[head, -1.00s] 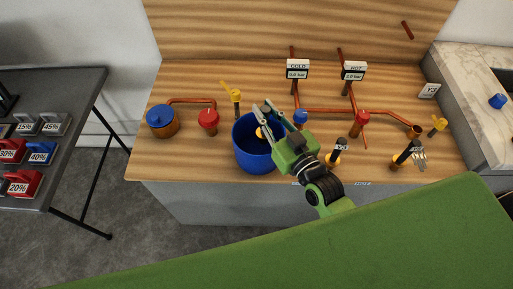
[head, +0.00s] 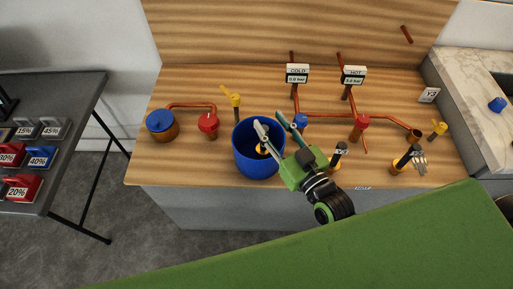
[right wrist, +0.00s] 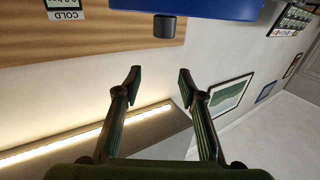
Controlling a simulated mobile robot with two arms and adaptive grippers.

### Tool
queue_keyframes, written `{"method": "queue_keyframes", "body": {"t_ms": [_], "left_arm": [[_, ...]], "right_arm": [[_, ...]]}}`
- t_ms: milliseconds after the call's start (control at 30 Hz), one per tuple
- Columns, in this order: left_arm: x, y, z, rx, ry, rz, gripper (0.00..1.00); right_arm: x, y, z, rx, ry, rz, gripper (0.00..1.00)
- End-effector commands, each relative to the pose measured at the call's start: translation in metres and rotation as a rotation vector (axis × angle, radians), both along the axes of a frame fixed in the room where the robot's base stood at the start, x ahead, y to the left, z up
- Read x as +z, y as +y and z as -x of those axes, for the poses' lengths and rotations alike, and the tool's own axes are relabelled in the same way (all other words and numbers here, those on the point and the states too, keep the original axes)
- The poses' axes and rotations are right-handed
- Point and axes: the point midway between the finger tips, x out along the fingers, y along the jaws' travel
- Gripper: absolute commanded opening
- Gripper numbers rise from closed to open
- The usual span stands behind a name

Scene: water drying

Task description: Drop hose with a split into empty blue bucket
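The blue bucket (head: 243,158) stands upright near the front edge of the wooden bench. A small yellow and dark piece (head: 262,149) shows inside it, partly hidden by a finger; I cannot tell if it is a hose. My right gripper (head: 268,124) reaches over the bucket from the right, its fingers spread and empty. In the right wrist view the open fingers (right wrist: 160,75) also hold nothing. A blue surface (right wrist: 200,8) and a short black cylinder (right wrist: 165,26) are at the top there. A split is not discernible on any piece. My left gripper is out of view.
Black pieces with yellow bases (head: 338,157) (head: 404,157) stand on the bench right of my gripper. A dark table (head: 75,85) with labelled blocks is at left.

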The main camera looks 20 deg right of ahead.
Motion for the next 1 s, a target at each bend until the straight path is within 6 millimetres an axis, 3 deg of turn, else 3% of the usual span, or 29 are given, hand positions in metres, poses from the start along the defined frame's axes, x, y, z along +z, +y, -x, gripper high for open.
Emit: {"method": "queue_keyframes", "body": {"t_ms": [200,400,600,1000], "left_arm": [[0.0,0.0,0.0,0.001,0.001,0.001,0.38],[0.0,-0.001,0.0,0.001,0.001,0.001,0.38],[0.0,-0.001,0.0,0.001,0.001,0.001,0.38],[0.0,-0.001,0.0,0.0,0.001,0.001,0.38]], "right_arm": [[-0.002,-0.011,0.044,0.001,0.006,0.002,0.37],[-0.001,-0.018,0.071,0.0,0.003,0.002,0.37],[0.0,-0.021,0.083,0.0,0.0,-0.001,0.37],[0.0,-0.021,0.083,0.0,-0.001,-0.001,0.37]]}}
